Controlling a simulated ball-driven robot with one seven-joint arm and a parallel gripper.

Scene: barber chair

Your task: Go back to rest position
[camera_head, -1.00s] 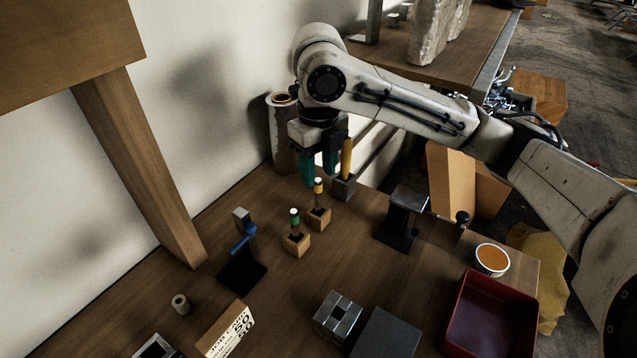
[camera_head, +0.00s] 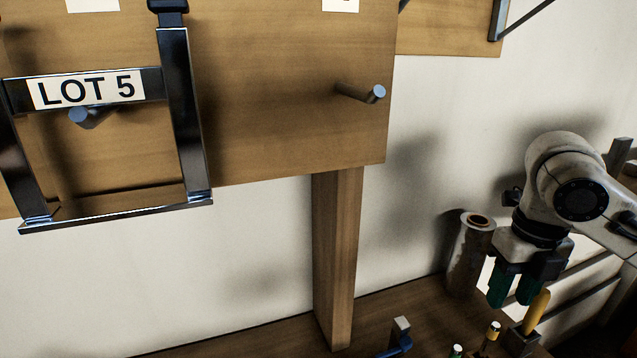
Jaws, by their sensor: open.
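My gripper (camera_head: 513,291) is at the lower right of the head view, with green fingers pointing down. The fingers are apart with nothing seen between them. A yellow-handled tool (camera_head: 536,311) stands tilted in a dark block (camera_head: 521,344) just right of and below the fingers. I cannot tell if they touch. My arm extends off the right edge.
A wooden board (camera_head: 290,100) with a peg (camera_head: 362,93) and a hanging metal frame labelled LOT 5 (camera_head: 190,110) fills the upper left. A wooden post (camera_head: 338,260) stands below it. A rusty cylinder (camera_head: 468,255) is behind my gripper. Small tool tops (camera_head: 493,331) show at the bottom edge.

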